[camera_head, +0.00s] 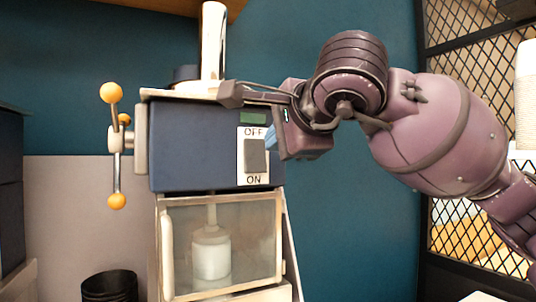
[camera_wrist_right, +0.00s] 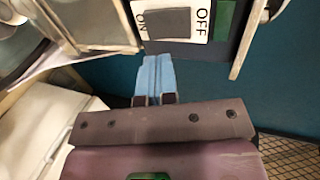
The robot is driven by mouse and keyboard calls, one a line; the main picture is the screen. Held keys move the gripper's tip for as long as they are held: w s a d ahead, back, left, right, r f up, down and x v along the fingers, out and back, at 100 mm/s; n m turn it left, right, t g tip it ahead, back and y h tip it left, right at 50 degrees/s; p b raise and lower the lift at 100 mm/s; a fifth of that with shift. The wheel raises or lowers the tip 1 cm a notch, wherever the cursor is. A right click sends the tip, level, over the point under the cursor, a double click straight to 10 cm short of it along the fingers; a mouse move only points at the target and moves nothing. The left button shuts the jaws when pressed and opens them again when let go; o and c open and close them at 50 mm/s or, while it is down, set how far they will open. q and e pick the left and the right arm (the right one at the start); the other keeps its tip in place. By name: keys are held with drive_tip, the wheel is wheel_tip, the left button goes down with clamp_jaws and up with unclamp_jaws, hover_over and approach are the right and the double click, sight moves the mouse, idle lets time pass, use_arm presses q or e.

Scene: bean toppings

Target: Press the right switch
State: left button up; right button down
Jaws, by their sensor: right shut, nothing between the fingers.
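The switch (camera_head: 255,157) is a grey rocker on a white plate, with OFF above it and ON below it, on the front of a blue machine (camera_head: 195,150). In the right wrist view the switch (camera_wrist_right: 168,22) shows at the top, turned sideways. My right gripper (camera_head: 270,138) is at the right edge of the plate in the head view. Its blue fingers (camera_wrist_right: 154,75) are closed together and empty, with their tips close to the plate. I cannot tell whether they touch it. My left gripper is not in view.
A lever with yellow knobs (camera_head: 111,93) sticks out on the machine's left. A clear-fronted chamber (camera_head: 220,245) is below the switch. A dark bin (camera_head: 109,286) stands at lower left. A black mesh rack (camera_head: 460,30) is at the right.

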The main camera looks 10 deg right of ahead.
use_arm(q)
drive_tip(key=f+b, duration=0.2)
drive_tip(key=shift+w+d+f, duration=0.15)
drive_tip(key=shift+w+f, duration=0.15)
use_arm(e)
drive_tip(key=s+d+r+g, duration=0.1)
drive_tip(key=s+r+g, duration=0.2)
drive_tip(key=s, duration=0.2)
drive_tip(key=shift+d+h, duration=0.15)
drive_tip(key=shift+h, duration=0.25)
idle(0.5)
drive_tip(key=shift+r, duration=0.1)
